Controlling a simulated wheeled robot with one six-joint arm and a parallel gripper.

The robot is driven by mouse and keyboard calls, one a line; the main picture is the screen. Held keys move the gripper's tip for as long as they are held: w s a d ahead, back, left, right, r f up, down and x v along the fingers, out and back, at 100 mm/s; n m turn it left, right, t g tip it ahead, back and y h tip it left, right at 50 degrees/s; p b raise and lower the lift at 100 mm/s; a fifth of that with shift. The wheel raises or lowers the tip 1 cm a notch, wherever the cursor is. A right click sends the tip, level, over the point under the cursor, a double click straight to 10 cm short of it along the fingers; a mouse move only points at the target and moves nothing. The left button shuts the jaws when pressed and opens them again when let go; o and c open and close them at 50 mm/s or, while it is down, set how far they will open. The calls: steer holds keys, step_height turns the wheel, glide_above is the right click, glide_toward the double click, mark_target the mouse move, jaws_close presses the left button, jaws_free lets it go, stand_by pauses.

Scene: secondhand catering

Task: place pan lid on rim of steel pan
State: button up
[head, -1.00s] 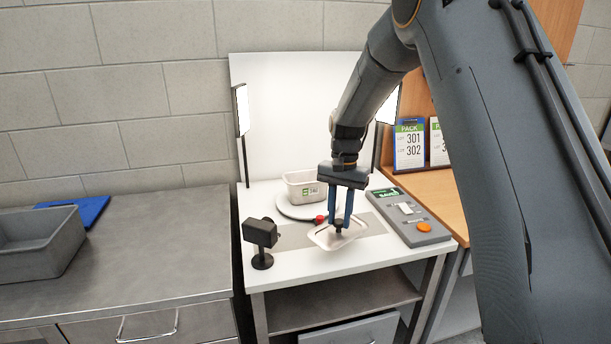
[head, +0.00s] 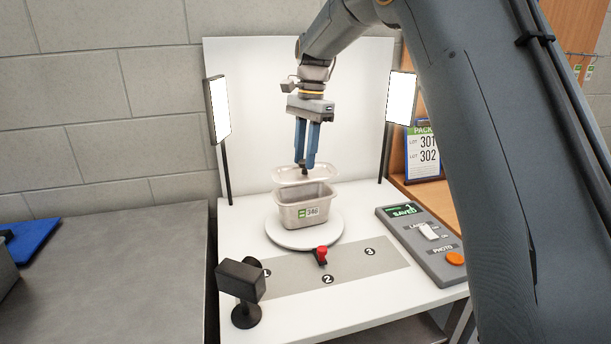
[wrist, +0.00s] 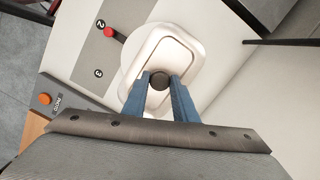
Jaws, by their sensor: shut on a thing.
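My gripper (head: 306,165) is shut on the dark knob of the pan lid (head: 290,177). The lid is pale, with rounded corners, and is held roughly level just above the steel pan (head: 292,213). A gap shows between lid and pan in the head view. The pan is open-topped, bears a label reading 346, and stands on a round white turntable (head: 335,238). In the wrist view the lid (wrist: 184,48) sits below my gripper (wrist: 160,82) and hides the pan.
A small black camera (head: 241,282) on a stand is at the front left. A red-topped lever (head: 321,254) stands before the turntable. A grey control box (head: 430,240) is at the right. Light panels (head: 218,108) flank the white backboard.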

mark_target(305, 171)
steer(key=shift+f+p, duration=0.7)
steer(key=shift+f, duration=2.15)
steer(key=o, duration=1.1)
steer(key=shift+r, duration=0.1)
